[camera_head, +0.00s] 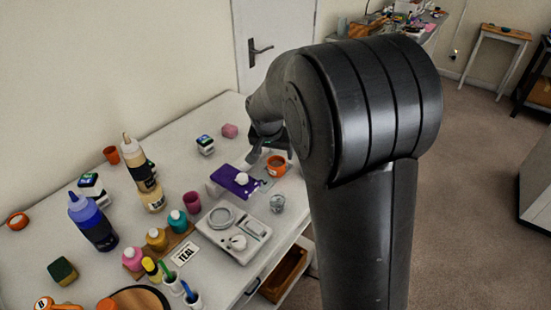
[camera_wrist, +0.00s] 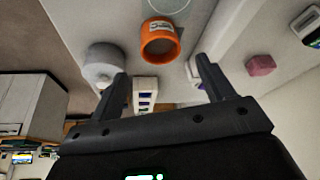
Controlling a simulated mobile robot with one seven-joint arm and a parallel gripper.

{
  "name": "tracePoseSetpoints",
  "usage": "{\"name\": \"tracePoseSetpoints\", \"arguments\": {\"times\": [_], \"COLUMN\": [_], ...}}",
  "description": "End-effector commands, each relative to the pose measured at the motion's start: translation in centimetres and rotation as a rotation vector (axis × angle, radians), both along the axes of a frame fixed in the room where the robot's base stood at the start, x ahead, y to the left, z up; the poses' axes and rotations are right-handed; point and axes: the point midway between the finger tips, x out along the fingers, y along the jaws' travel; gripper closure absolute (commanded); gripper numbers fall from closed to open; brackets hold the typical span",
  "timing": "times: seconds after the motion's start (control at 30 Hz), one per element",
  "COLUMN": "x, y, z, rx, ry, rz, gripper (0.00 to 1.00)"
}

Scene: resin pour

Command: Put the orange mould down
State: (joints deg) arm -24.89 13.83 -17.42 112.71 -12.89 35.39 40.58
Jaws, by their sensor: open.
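The orange mould (camera_head: 276,168) is a short orange ring-like cup at the right side of the white table, beside a purple mat (camera_head: 240,183). In the wrist view the orange mould (camera_wrist: 160,47) shows a white label and lies beyond my fingertips. It appears to stand on the table. My gripper (camera_wrist: 162,70) is open, with nothing between its fingers. In the head view my gripper (camera_head: 262,156) is just left of and above the mould, partly hidden by my arm.
A grey cup (camera_head: 277,203) stands near the mould and a pale tray (camera_head: 215,238) is in front. A pink block (camera_head: 230,131) lies farther back. Bottles, including a blue one (camera_head: 93,222), crowd the left. The table's right edge is close to the mould.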

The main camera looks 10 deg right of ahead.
Motion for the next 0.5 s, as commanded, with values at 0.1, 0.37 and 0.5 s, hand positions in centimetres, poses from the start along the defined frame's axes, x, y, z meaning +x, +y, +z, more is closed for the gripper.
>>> {"name": "tracePoseSetpoints", "arguments": {"times": [0.1, 0.37, 0.5], "x": [-0.7, -1.8, -4.0], "y": [0.4, 0.4, -0.7], "z": [1.9, 4.0, 5.7], "rx": [0.002, 0.005, 0.025], "ry": [-0.004, -0.001, -0.003], "rz": [0.002, 0.004, 0.025], "gripper": [0.26, 0.26, 0.26]}}
